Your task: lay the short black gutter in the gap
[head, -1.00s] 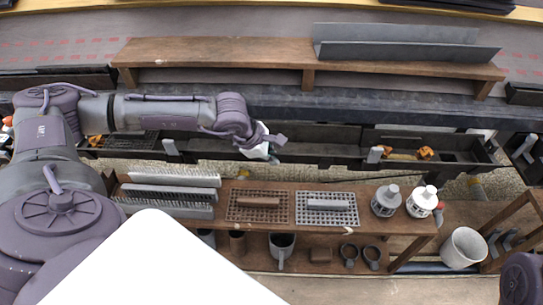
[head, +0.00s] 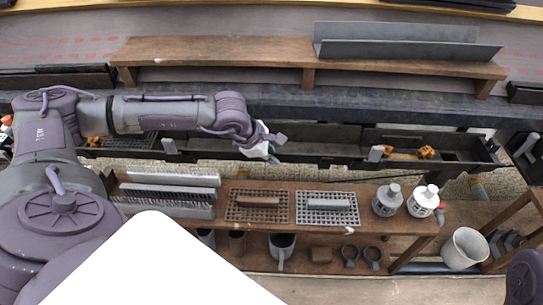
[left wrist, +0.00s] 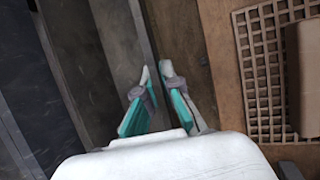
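A short black gutter (head: 310,149) lies level in the long gutter row, between a left black gutter (head: 125,142) and a right black gutter (head: 455,152). Its ends are close to theirs; I cannot tell if they are fully seated. My right gripper is out of view.
A wooden plank shelf (head: 220,52) with a grey gutter (head: 405,45) stands behind.

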